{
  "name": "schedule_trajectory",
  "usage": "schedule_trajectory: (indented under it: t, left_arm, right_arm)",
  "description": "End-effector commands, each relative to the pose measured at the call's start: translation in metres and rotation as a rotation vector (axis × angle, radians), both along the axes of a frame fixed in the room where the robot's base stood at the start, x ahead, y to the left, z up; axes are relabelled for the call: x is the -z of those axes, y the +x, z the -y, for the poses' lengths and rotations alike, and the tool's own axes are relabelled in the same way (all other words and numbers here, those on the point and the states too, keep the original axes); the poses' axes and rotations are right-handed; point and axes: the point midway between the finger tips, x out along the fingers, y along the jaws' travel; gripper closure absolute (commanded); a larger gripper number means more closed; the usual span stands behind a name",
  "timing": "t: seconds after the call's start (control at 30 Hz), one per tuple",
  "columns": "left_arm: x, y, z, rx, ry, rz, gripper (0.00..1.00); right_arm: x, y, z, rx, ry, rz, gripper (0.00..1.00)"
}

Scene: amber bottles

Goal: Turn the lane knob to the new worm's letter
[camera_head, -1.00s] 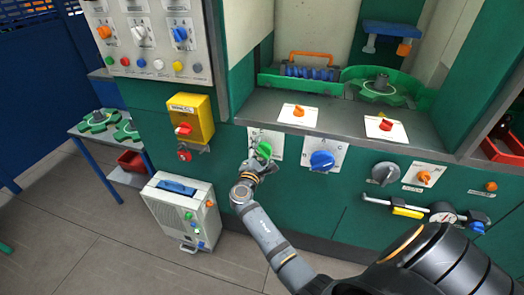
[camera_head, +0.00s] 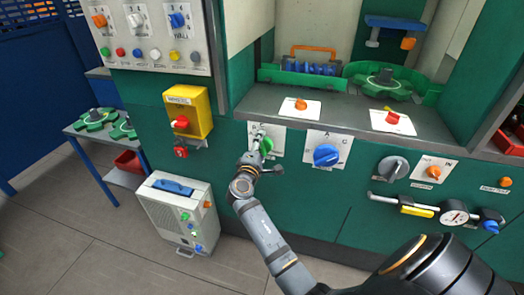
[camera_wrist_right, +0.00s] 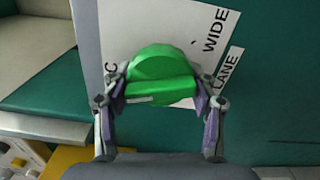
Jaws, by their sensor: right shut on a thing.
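The green knob (camera_head: 266,145) sits on a white plate (camera_head: 279,139) on the green cabinet front. In the right wrist view its raised bar (camera_wrist_right: 160,91) lies nearly level, tilted slightly. A label (camera_wrist_right: 228,78) beside it reads LANE, and the plate shows WIDE and a letter C near the left finger. My right gripper (camera_wrist_right: 160,100) is shut on the bar, one finger at each end. In the head view the right gripper (camera_head: 262,158) covers part of the plate's lettering. Blue ribbed parts (camera_head: 312,68) lie in a green tray; no letter is readable on them. My left gripper is out of view.
A blue knob (camera_head: 326,155) is close on the right, with a grey knob (camera_head: 392,168) farther right. A yellow box (camera_head: 187,110) with a red switch is on the left. A beige unit (camera_head: 178,215) stands on the floor below.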

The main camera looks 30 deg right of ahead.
Motion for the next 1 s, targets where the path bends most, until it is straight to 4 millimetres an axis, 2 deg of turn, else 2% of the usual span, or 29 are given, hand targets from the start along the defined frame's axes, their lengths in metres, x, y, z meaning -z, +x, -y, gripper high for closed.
schedule_trajectory:
  t: [0.2, 0.67, 0.7, 0.87, 1.0]
  left_arm:
    - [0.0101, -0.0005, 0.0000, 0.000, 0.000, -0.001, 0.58]
    - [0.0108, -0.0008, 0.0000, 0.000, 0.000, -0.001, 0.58]
    - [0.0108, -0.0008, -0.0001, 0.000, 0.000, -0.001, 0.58]
    - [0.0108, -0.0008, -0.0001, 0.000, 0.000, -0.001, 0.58]
    - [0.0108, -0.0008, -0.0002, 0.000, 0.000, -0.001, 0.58]
  right_arm:
    - [0.0013, -0.0001, -0.0001, 0.000, 0.044, 0.050, 0.73]
    - [0.0000, -0.0001, -0.0001, 0.000, 0.055, 0.061, 0.73]
    - [0.0000, -0.0001, -0.0001, 0.000, 0.055, 0.061, 0.40]
    - [0.0000, -0.0001, -0.0001, 0.000, 0.054, 0.062, 0.19]
    - [-0.0002, 0.0000, -0.0001, 0.000, 0.054, 0.062, 0.18]
